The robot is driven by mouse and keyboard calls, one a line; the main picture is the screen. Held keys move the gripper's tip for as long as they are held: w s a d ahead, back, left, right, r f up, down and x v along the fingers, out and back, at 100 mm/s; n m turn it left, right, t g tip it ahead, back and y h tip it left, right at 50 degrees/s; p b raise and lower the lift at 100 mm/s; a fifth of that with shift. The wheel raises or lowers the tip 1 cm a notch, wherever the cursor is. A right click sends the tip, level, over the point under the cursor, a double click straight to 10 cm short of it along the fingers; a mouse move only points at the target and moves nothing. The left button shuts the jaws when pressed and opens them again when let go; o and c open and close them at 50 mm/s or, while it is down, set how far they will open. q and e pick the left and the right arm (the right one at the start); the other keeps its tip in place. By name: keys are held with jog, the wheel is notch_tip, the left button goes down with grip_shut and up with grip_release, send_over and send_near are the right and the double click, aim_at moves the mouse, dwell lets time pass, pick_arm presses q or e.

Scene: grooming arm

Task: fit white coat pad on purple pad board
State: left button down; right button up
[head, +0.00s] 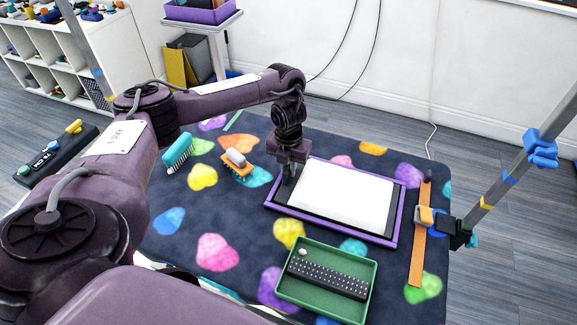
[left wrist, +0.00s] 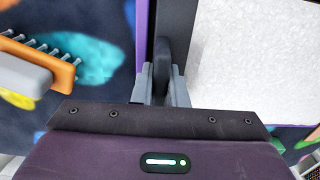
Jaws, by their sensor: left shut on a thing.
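The purple pad board (head: 401,218) lies on the patterned mat, with a dark bed inside its purple rim. The white coat pad (head: 345,196) lies over most of that bed, and a dark strip shows along its right side. My left gripper (head: 289,178) reaches down at the board's left end. In the left wrist view its fingers (left wrist: 162,90) are shut on a dark upright piece (left wrist: 162,62) beside the white pad (left wrist: 240,65). I cannot tell whether this piece belongs to the pad or the board. The purple rim (left wrist: 142,40) runs just left of the fingers. My right gripper is out of view.
An orange-backed brush (head: 237,160) and a teal brush (head: 178,152) lie left of the board. A green tray (head: 370,286) with a dark studded bar is in front. A grey pole (head: 515,160) with a clamp stands at an orange strip (head: 420,245) on the right.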

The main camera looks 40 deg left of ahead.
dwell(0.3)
pick_arm(q)
jog(key=c, duration=1.4)
grip_release()
jog(key=shift+o, duration=0.2)
jog(key=shift+r, duration=0.5)
notch_tip(320, 180, up, 7)
jog(key=shift+f+p, duration=0.1)
jog(key=shift+p, duration=1.1)
